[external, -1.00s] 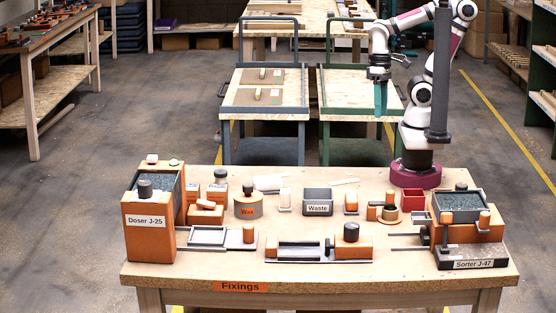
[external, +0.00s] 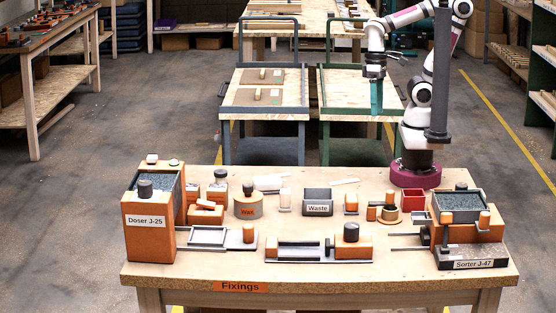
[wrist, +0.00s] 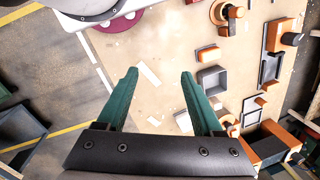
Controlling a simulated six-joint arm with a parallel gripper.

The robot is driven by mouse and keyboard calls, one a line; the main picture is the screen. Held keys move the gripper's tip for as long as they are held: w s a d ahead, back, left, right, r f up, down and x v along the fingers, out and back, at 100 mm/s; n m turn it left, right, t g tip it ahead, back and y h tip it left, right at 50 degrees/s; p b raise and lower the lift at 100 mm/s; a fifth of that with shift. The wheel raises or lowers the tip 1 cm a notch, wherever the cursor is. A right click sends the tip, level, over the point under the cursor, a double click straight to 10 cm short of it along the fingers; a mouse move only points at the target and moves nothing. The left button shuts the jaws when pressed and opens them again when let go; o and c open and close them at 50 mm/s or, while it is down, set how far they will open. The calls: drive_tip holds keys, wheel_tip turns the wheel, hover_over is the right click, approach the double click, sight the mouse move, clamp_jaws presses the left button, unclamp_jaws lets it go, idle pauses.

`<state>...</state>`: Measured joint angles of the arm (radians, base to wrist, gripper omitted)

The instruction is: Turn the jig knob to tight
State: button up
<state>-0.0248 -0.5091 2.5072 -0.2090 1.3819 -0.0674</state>
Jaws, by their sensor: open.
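A long grey jig-like fixture (external: 300,249) lies at the front middle of the table. Its orange block (external: 352,246) carries a dark round knob (external: 351,231); no tight mark is readable. I take this as the jig, though no label names it. The fixture also shows at the right of the wrist view (wrist: 270,70), with its dark knob (wrist: 292,39). My gripper (external: 376,112) hangs with teal fingers pointing down, high behind the table's back edge and far from the knob. In the wrist view its fingers (wrist: 160,75) are apart with nothing between them.
The Waste bin (external: 318,208), Wax pot (external: 247,207) and a red box (external: 413,200) stand behind the fixture. The Doser (external: 150,230) is at the left, the Sorter (external: 470,240) at the right. A dark post (external: 440,80) rises beside my arm. Two carts stand behind the table.

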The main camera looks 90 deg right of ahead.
drive_tip(key=shift+o, duration=0.5)
drive_tip(key=w+a+r+n, duration=0.2)
drive_tip(key=w+a+n, duration=0.1)
drive_tip(key=w+n, duration=0.1)
drive_tip(key=shift+w+a, duration=0.3)
drive_tip(key=shift+w, duration=0.25)
drive_tip(key=w+a+r+n, duration=0.1)
drive_tip(key=w+a+n, duration=0.4)
drive_tip(key=a+n, duration=0.1)
drive_tip(key=n+g+y, duration=0.2)
drive_tip(key=n+g, duration=0.1)
drive_tip(key=n, duration=1.6)
hover_over(351, 224)
drive_tip(key=w+d, duration=0.4)
wheel_tip(351, 224, down, 6)
drive_tip(key=x, duration=1)
drive_tip(key=d+x, duration=0.1)
drive_tip(key=x, duration=0.3)
drive_tip(key=shift+s+a+f, duration=0.15)
drive_tip(key=shift+a+f, duration=0.05)
drive_tip(key=shift+f, duration=0.35)
drive_tip(key=shift+s+a+f+h, duration=0.15)
drive_tip(key=shift+f+h, duration=0.15)
drive_tip(key=shift+f, duration=0.15)
